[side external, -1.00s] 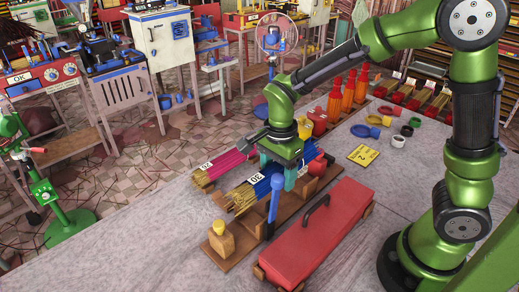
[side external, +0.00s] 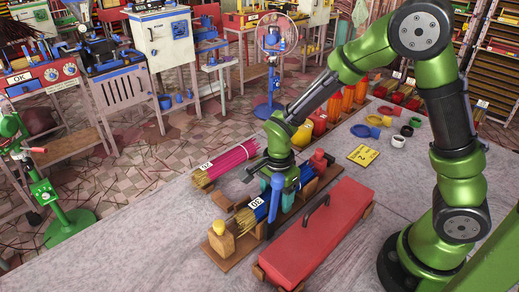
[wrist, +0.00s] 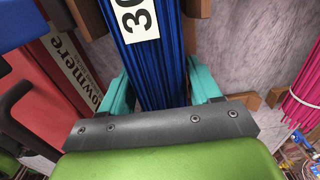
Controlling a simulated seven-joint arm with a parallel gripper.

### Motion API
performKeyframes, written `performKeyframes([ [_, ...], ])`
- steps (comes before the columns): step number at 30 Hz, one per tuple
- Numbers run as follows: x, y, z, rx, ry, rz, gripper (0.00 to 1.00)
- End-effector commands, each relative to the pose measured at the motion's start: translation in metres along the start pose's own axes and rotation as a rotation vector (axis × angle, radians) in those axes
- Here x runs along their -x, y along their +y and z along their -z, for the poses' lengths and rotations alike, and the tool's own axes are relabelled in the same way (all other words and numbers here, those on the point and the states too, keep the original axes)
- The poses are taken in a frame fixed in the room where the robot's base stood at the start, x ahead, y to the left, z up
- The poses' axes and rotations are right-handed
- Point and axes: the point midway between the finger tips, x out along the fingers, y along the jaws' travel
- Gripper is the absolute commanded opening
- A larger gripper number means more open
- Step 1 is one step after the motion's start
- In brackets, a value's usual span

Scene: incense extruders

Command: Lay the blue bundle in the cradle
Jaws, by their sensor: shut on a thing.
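The blue bundle (side external: 258,210) of sticks has a white label marked 30 and pale tan ends. It lies low over the wooden cradle (side external: 305,190) on the near side of the pink bundle. My gripper (wrist: 162,92) is shut on it, with a teal finger on each side. In the wrist view the blue bundle (wrist: 152,60) runs lengthwise between wooden uprights (wrist: 197,8). The side view shows my gripper (side external: 275,184) behind a blue handle, which partly hides the fingers and bundle. I cannot tell whether the bundle touches the cradle bottom.
A pink bundle (side external: 225,163) lies behind and to the left. The upright blue handle (side external: 277,196) is close to my gripper. A long red box (side external: 315,230) lies to the right. The table's front left is clear.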

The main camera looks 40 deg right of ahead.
Motion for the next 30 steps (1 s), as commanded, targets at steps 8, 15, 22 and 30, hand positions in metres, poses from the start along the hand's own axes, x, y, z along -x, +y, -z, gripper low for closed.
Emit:
performKeyframes([
  [8, -0.0004, -0.0002, -0.0001, 0.0, 0.0, 0.001, 0.36],
  [15, -0.0004, -0.0001, -0.0001, 0.0, 0.0, 0.0, 0.92],
  [22, -0.0009, 0.0005, 0.0, 0.0, 0.0, -0.002, 0.92],
  [30, -0.0007, 0.0003, 0.0, 0.0, 0.0, -0.001, 0.92],
])
